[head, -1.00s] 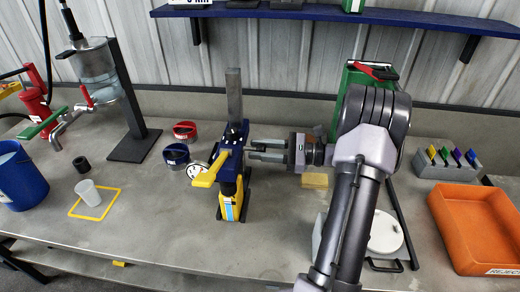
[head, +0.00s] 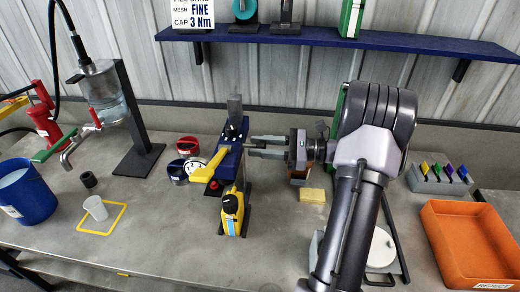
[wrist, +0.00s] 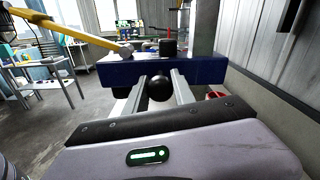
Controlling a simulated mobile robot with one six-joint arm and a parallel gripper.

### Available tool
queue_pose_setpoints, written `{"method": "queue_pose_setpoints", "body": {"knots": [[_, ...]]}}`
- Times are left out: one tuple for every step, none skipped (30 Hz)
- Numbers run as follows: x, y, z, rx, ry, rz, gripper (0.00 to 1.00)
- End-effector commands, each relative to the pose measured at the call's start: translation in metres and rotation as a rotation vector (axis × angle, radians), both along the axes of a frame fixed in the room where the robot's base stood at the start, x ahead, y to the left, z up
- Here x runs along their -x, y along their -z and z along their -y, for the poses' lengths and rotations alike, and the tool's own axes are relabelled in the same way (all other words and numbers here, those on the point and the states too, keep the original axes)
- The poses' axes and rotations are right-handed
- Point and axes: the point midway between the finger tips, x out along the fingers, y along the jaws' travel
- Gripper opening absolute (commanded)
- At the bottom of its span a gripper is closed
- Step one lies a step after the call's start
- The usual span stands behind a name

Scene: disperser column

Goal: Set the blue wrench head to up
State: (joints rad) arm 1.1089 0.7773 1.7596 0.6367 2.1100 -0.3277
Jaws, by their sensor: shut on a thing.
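The blue head (head: 229,158) is a block on a grey upright post (head: 234,108), with a yellow lever (head: 208,166) reaching down to the left. In the wrist view the blue block (wrist: 200,71) spans the middle, and a black ball knob (wrist: 159,88) sits in front of it. My gripper (head: 249,147) comes from the right at the blue block. In the wrist view its two fingers (wrist: 160,89) lie on either side of the knob, shut on it. The yellow lever (wrist: 62,29) shows at upper left. Which way the head is set is hard to tell.
A yellow bottle (head: 232,208) stands in front of the blue head. Red and blue cups (head: 187,146) stand to its left. A steel tank (head: 102,88) with a tap, a blue bucket (head: 27,190) and a white cup (head: 96,208) are further left. An orange tray (head: 470,240) lies right.

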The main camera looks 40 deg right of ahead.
Motion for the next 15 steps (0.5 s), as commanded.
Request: {"method": "queue_pose_setpoints", "body": {"knots": [[-0.0015,-0.0048,0.0019,-0.004,0.006,0.009,0.0],[-0.0017,-0.0044,0.002,-0.003,0.007,0.01,0.0],[-0.0019,-0.0043,0.0023,-0.004,0.008,0.011,0.0],[-0.0019,-0.0046,0.0023,-0.004,0.008,0.011,0.0],[-0.002,-0.0047,0.0024,-0.005,0.009,0.012,0.0],[-0.0021,-0.0049,0.0025,-0.005,0.009,0.012,0.0],[-0.0021,-0.0051,0.0025,-0.005,0.009,0.012,0.32],[-0.0022,-0.0052,0.0026,-0.005,0.01,0.013,0.38],[-0.002,-0.005,0.0025,-0.005,0.009,0.012,0.46],[-0.002,-0.0048,0.0024,-0.005,0.009,0.012,0.5],[-0.0019,-0.0045,0.0023,-0.004,0.008,0.011,0.5],[-0.0018,-0.0041,0.0022,-0.004,0.008,0.011,0.5],[-0.0018,-0.0039,0.0022,-0.005,0.008,0.01,0.5],[-0.0018,-0.0037,0.0021,-0.004,0.007,0.009,0.5],[-0.0017,-0.0035,0.0019,-0.004,0.007,0.009,0.5]]}}
